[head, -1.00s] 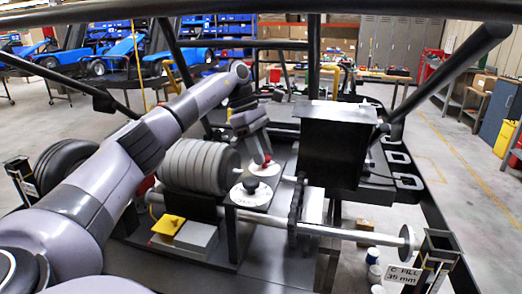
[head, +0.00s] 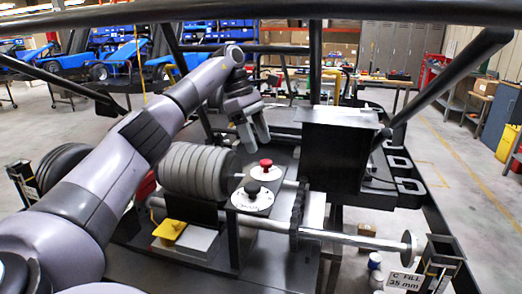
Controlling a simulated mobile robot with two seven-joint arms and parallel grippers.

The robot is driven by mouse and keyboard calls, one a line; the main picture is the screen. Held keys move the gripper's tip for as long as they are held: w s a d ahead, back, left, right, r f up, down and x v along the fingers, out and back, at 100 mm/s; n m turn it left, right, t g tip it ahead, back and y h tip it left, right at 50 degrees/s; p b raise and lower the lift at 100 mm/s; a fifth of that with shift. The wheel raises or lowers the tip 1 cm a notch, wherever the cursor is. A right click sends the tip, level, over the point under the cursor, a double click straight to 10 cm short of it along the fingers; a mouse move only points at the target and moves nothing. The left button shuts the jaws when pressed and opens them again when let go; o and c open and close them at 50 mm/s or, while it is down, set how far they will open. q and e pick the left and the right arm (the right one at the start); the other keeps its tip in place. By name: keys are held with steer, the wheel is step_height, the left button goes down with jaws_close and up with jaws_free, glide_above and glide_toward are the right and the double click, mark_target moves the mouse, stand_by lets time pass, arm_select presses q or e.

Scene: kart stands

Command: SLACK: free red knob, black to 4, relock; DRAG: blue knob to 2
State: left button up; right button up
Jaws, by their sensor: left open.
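The red knob (head: 265,163) stands upright on a round white dial plate (head: 265,176). The black knob (head: 253,188) is just in front of it, on a larger white dial (head: 252,203) with marks too small to read. Both sit on a dark bracket right of the grey ribbed cylinder. My left gripper (head: 257,142) is open and empty, its fingers pointing down just behind and above the red knob, apart from it. I cannot make out a blue knob. My right gripper is not in view.
A black upright box (head: 338,150) stands close right of the dials. A chain and sprocket (head: 297,215) and a silver axle (head: 345,237) lie in front and right. Black frame tubes cross above. A yellow piece (head: 170,229) sits at the lower left.

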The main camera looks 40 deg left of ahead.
arm_select(q)
steer(key=shift+v, duration=1.15)
steer(key=shift+d+f, duration=0.1)
